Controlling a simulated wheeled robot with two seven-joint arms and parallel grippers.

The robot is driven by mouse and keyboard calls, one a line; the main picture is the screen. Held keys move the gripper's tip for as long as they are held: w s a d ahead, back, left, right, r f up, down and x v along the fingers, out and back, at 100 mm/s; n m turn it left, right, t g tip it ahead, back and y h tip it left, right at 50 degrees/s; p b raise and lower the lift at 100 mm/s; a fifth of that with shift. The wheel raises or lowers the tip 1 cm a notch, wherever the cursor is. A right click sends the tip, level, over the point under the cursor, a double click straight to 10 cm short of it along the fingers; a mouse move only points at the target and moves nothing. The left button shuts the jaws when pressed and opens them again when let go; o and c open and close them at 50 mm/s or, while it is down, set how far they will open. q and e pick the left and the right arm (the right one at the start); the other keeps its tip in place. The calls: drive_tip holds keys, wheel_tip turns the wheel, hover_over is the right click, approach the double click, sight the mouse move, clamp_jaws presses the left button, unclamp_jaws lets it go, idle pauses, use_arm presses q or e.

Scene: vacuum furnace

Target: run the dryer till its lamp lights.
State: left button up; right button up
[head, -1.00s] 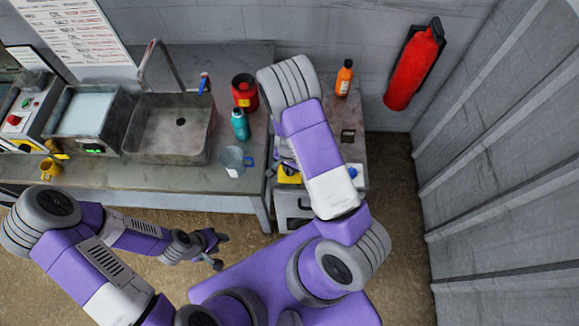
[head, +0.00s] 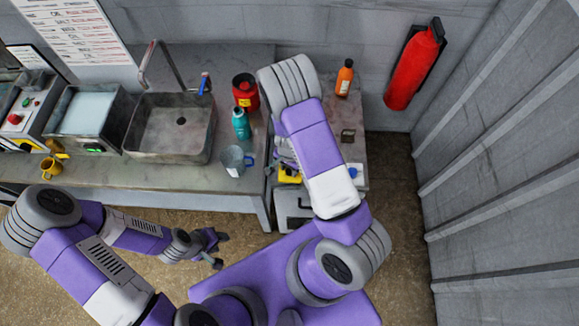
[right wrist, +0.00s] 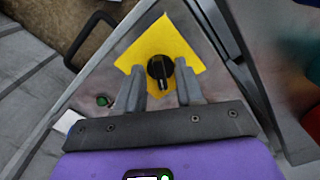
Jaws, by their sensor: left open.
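The front panel of a grey unit (head: 292,212), which I take for the dryer, stands right of the bench under my right arm. In the right wrist view a yellow plate (right wrist: 189,43) carries a black knob (right wrist: 158,68). A small dull green lamp or button (right wrist: 103,101) sits left of it and does not look bright. My right gripper (right wrist: 161,72) has its fingers apart, one on each side of the knob; whether they touch it is unclear. In the head view that gripper is mostly hidden by my arm. My left gripper (head: 219,250) is open and empty, low before the bench.
The bench holds a sink (head: 170,128), a red can (head: 245,92), a teal bottle (head: 241,125), a clear jug (head: 234,161) and a yellow mug (head: 51,168). An orange bottle (head: 344,78) stands behind the unit. A red extinguisher (head: 412,70) hangs on the wall. Floor is clear at right.

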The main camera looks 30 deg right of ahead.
sight(289, 170)
drive_tip(key=shift+r, duration=0.1)
wheel_tip(289, 170, up, 8)
drive_tip(key=shift+f+p, duration=0.25)
drive_tip(key=shift+p, duration=0.5)
drive_tip(key=shift+f, duration=0.1)
drive_tip(key=s+a+f+n, duration=0.3)
drive_tip(key=s+f+n, duration=0.1)
drive_tip(key=s+f, duration=0.25)
drive_tip(key=s+a+f+n+y+b, duration=0.15)
drive_tip(key=s+a+n+y, duration=0.35)
drive_tip(key=a, duration=0.5)
wheel_tip(289, 170, down, 16)
drive_tip(key=b, duration=1.5)
drive_tip(key=shift+d+n+t+h, duration=0.15)
drive_tip(key=shift+n+t+h, duration=0.15)
drive_tip(key=shift+n+h, duration=0.1)
